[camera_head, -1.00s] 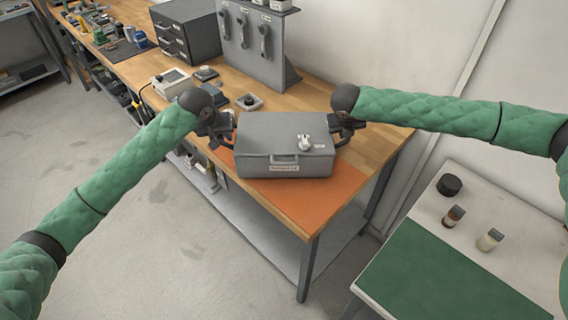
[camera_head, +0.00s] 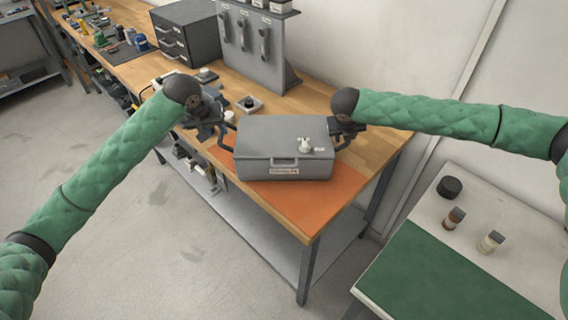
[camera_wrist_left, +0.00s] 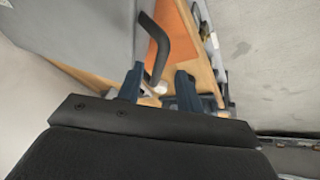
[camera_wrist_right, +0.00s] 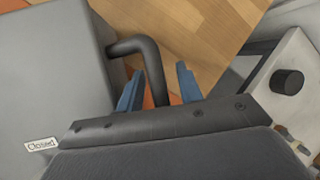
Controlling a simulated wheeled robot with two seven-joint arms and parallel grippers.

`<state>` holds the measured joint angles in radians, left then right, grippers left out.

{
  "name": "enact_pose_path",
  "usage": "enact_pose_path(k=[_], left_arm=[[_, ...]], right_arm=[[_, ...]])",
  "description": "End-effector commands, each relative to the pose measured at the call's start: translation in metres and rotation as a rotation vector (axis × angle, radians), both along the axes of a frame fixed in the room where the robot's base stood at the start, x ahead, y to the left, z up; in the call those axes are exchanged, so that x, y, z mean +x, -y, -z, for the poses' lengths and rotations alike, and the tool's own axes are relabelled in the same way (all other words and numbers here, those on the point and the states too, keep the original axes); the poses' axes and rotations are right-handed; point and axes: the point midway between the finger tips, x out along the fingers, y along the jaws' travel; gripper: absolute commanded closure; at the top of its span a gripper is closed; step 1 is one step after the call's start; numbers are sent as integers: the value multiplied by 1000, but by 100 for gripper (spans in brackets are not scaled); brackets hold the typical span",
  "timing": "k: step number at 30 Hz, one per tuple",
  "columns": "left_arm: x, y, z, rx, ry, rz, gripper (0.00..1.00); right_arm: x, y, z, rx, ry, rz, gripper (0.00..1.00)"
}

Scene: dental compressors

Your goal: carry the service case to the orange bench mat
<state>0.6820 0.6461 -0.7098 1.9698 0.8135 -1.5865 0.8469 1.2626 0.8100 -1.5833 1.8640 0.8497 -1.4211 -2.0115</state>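The grey service case (camera_head: 285,150) sits on the orange bench mat (camera_head: 310,205), lid shut, front latch facing me. It has a dark side handle at each end. My left gripper (camera_head: 214,126) is open just off the case's left end; in the left wrist view the left handle (camera_wrist_left: 158,50) reaches toward the space by its parted fingers (camera_wrist_left: 160,88). My right gripper (camera_head: 342,126) is at the right end; in the right wrist view the right handle (camera_wrist_right: 148,55) runs down between its parted blue fingers (camera_wrist_right: 158,88), with a gap to the right finger.
A grey panel with hanging handpieces (camera_head: 255,45) and a drawer box (camera_head: 187,35) stand behind on the wooden bench. A small grey dish (camera_head: 249,104) lies behind the case. At right, a side table holds a green mat (camera_head: 450,280), a black knob-like item (camera_head: 449,187) and two small bottles.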

Motion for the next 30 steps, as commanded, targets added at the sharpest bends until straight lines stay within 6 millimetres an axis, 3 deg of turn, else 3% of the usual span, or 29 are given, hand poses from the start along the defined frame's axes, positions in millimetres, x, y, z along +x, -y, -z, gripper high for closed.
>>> enact_pose_path(k=[6,16,30], left_arm=[[-12,-7,-32,1,2,-1,64],[-19,-10,-46,1,0,0,64],[-19,-10,-46,1,0,-1,64]], right_arm=[[0,0,0,0,0,0,64],[-3,-2,-7,2,1,-1,64],[-33,-18,-81,1,2,-2,64]])
